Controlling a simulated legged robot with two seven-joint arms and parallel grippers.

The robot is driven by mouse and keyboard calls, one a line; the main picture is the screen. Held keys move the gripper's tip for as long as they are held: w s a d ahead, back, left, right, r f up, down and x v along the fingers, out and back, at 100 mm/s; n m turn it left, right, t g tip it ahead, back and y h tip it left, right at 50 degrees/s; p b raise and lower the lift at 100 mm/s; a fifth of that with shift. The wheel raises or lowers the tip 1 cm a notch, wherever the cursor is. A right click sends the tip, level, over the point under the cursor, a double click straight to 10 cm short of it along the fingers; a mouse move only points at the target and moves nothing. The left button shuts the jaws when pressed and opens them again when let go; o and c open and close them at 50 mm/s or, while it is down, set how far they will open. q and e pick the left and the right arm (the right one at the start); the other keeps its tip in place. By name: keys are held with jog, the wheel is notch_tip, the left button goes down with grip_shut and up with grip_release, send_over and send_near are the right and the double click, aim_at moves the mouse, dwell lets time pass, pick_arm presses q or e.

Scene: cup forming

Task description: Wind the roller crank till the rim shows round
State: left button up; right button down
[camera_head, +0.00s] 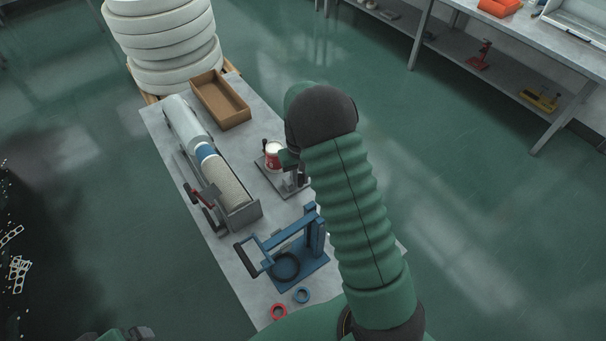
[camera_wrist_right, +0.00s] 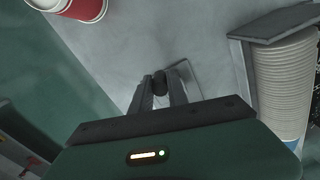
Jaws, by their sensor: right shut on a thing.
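The roller forming device (camera_head: 283,184) stands near the middle of the table, with a red and white cup (camera_head: 273,150) on it. The cup also shows at the upper left of the right wrist view (camera_wrist_right: 82,8). In that view my right gripper (camera_wrist_right: 160,90) is shut on a small dark knob (camera_wrist_right: 159,78), which I take to be the crank's handle. In the head view my right wrist and sleeve cover part of the device. The rim's shape is too small and cut off to judge. Part of my left arm's end (camera_head: 118,334) shows at the bottom edge; its jaws are not clear.
A long stack of cups (camera_head: 222,182) lies in a grey holder left of the device. A blue press (camera_head: 300,250) stands nearer me, with a red ring (camera_head: 279,311) and a blue ring (camera_head: 302,295). A brown open box (camera_head: 220,100) sits at the far end.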

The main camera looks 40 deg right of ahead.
jog(key=w+a+m, duration=0.1)
jog(key=m, duration=0.2)
jog(key=w+a+m+p, duration=0.1)
jog(key=m, duration=0.3)
jog(key=a+m+p, duration=0.1)
jog(key=m, duration=0.3)
jog(key=shift+w+r, duration=0.2)
jog(key=shift+w, duration=0.2)
jog(key=m, duration=0.1)
jog(key=w+m, duration=0.1)
jog(key=m, duration=0.1)
jog(key=m+p, duration=0.1)
jog(key=shift+w+a, duration=0.2)
jog(key=shift+w, duration=0.05)
jog(key=shift+w+d+f+m+p, duration=0.1)
jog(key=shift+w+m, duration=0.15)
jog(key=shift+m, duration=0.55)
jog(key=shift+w+r+m+p, duration=0.1)
jog(key=shift+w+m, duration=0.1)
jog(key=shift+m, duration=0.6)
jog(key=shift+w+d+f+m+p, duration=0.1)
jog(key=shift+w+m, duration=0.15)
jog(key=shift+m, duration=0.55)
jog(key=c, duration=1.3)
grip_release()
jog(key=shift+a, duration=0.1)
